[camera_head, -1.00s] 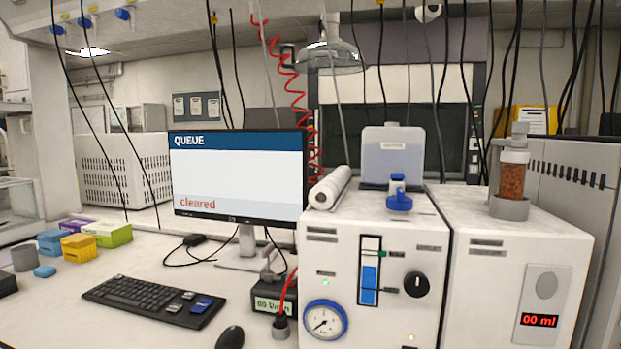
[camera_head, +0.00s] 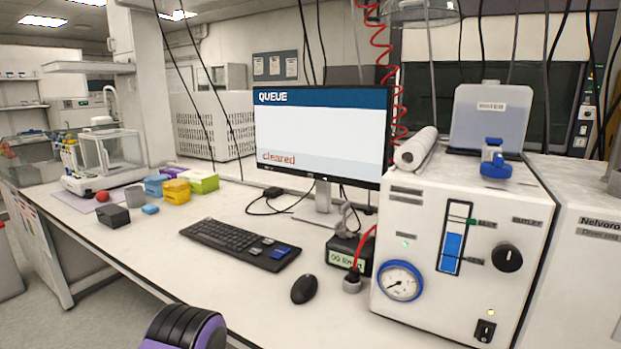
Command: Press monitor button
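The monitor (camera_head: 320,130) stands on the bench behind the keyboard, its screen lit. It shows a blue bar reading "QUEUE" and the red word "cleared" on a grey strip. Its dark lower bezel (camera_head: 318,176) faces me, but I cannot make out a distinct button on it at this size. Neither of my grippers is in view, and nothing touches the monitor.
A keyboard (camera_head: 240,243) and mouse (camera_head: 305,289) lie in front of the monitor. A small display box (camera_head: 349,254) sits beside its stand. A white reactor unit (camera_head: 460,240) with gauge and knob stands right. Coloured boxes (camera_head: 177,191) are left.

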